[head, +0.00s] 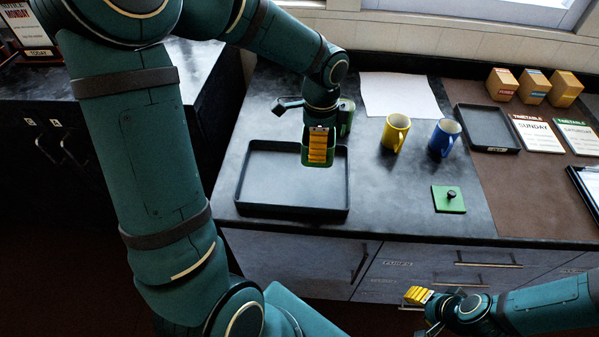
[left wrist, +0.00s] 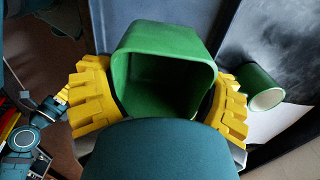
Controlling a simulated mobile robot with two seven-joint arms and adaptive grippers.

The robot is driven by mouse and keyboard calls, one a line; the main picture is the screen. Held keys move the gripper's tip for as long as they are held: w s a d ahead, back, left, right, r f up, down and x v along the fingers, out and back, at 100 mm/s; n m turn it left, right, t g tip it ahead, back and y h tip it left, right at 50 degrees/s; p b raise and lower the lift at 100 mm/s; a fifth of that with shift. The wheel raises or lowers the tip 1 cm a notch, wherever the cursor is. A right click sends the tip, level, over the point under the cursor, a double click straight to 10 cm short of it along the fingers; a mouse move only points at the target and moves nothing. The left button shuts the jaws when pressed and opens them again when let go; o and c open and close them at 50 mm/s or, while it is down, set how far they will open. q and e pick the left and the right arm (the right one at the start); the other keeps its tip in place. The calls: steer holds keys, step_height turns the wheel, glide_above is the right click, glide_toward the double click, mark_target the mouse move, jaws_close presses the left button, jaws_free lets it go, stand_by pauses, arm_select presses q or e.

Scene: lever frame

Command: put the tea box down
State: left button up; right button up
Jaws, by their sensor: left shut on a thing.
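The tea box is a green, open-topped box (left wrist: 165,40), empty as far as I can see inside. My left gripper (head: 318,146) is shut on it, with yellow fingers on two opposite sides in the left wrist view (left wrist: 158,105). In the head view the box appears over the back right part of a dark tray (head: 290,210); I cannot tell whether it touches the tray floor. A green square lid with a black knob (head: 449,199) lies on the counter to the right. My right gripper (head: 418,296) is low in front of the drawers; its opening is unclear.
A green cylindrical container (head: 348,112) stands just behind the left gripper. A yellow mug (head: 395,133) and a blue mug (head: 444,138) stand to the right. Further right are a small dark tray (head: 487,127), cards and several small boxes. The tray's left part is clear.

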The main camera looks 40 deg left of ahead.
arm_select(q)
step_height(320, 180, down, 9)
steer(key=shift+b, duration=0.8)
steer(key=shift+f, duration=0.15)
steer(key=o, duration=1.1)
steer(key=shift+o, duration=0.2)
